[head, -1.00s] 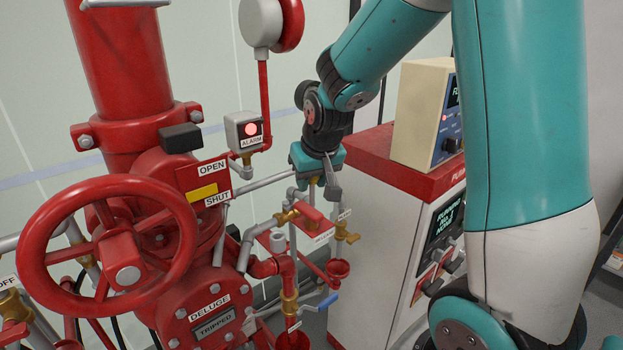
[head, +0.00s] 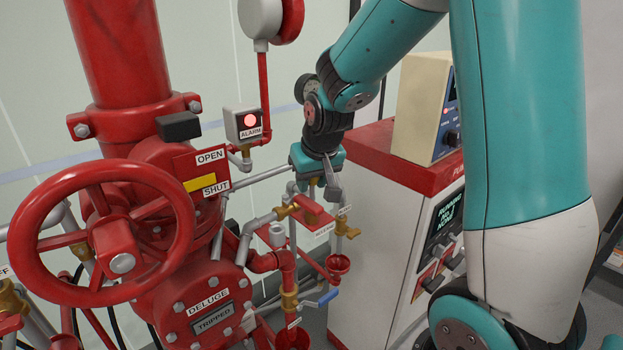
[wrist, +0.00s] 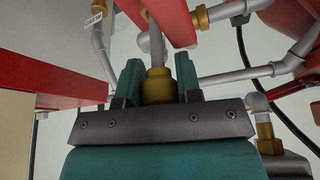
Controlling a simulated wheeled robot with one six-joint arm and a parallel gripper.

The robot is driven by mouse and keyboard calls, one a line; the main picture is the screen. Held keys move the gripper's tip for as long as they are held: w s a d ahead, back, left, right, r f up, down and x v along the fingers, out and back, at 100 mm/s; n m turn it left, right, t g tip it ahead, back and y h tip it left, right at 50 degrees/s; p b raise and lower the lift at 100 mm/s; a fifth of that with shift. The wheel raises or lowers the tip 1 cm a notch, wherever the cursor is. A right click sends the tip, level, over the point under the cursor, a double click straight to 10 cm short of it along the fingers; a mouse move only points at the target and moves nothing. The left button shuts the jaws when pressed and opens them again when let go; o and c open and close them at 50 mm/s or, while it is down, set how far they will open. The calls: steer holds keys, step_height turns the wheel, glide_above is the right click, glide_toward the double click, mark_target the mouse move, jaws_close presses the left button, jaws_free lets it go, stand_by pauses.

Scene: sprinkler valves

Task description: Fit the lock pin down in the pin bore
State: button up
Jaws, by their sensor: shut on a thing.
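My gripper (head: 318,180) points down over the small valve pipework in the head view. In the wrist view its two teal fingers (wrist: 159,80) are closed on the sides of a brass-coloured head (wrist: 158,88). A grey shank runs out from this head; I take the piece for the lock pin. The pin bore cannot be made out, and I cannot tell whether the pin's tip touches anything.
A red handwheel (head: 122,263) and the deluge valve body (head: 207,303) stand at left. The alarm box (head: 243,122) is behind, left of the gripper. A red-topped white cabinet (head: 375,235) stands close at right.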

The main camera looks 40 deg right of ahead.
steer(key=shift+f, duration=0.3)
steer(key=o, duration=1.1)
steer(key=shift+c, duration=0.2)
steer(key=b+v, duration=0.3)
steer(key=v, duration=1.4)
steer(key=shift+s, duration=0.2)
steer(key=shift+r, duration=0.1)
steer(key=s+a+f+n+g+y+b, duration=0.2)
steer(key=s+a+f+n, duration=0.3)
steer(key=s+a+f, duration=0.3)
steer(key=s+a+f+n+g+y+b, duration=0.1)
steer(key=s+a+f+n+g+y, duration=0.1)
steer(key=s+a+f, duration=0.6)
steer(key=a+n+y, duration=0.1)
steer(key=a+n, duration=0.1)
steer(key=a, duration=0.3)
steer(key=shift+n+b, duration=0.4)
